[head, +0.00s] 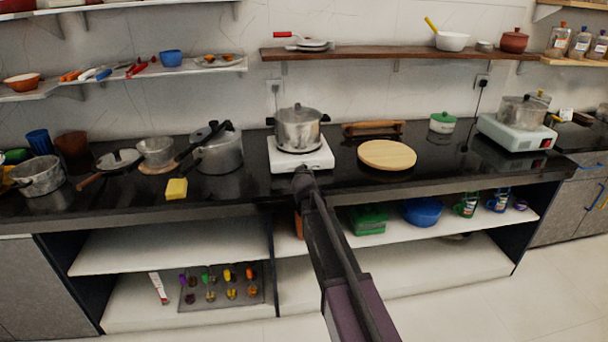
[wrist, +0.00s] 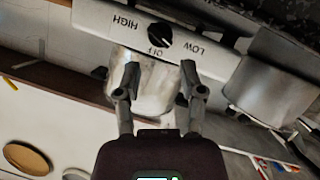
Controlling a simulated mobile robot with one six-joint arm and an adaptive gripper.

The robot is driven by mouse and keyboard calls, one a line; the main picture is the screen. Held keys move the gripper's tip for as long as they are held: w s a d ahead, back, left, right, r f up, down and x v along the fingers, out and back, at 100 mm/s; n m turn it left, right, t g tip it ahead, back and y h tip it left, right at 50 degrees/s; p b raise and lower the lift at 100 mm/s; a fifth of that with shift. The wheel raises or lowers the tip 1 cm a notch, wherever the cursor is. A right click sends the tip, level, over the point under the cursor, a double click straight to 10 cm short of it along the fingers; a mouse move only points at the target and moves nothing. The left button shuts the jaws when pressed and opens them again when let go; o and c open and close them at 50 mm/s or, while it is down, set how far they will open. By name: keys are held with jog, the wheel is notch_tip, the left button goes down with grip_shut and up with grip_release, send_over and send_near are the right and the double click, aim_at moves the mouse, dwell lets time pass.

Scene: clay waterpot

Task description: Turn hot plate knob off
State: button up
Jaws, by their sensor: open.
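The white hot plate (head: 290,167) stands on the black counter with a lidded steel pot (head: 298,130) on it. In the wrist view, its front panel (wrist: 95,14) carries a black knob (wrist: 159,35) with HIGH, OFF and LOW printed around it. The exact setting of the knob is too small to read surely. My gripper (wrist: 160,70) is open and empty, its two fingertips spread below the knob in that view and apart from it. In the head view, my arm reaches up to the front of the hot plate, and my gripper (head: 303,178) is mostly hidden.
A wooden board (head: 387,154) lies right of the hot plate. A large kettle (head: 219,153) and a yellow sponge (head: 176,189) are to its left. A second hot plate (head: 517,133) with a pot stands at the far right. Shelves with dishes hang above.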

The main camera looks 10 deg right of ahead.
jog(key=b+x, duration=0.2)
jog(key=x, duration=0.4)
jog(key=shift+w, duration=0.25)
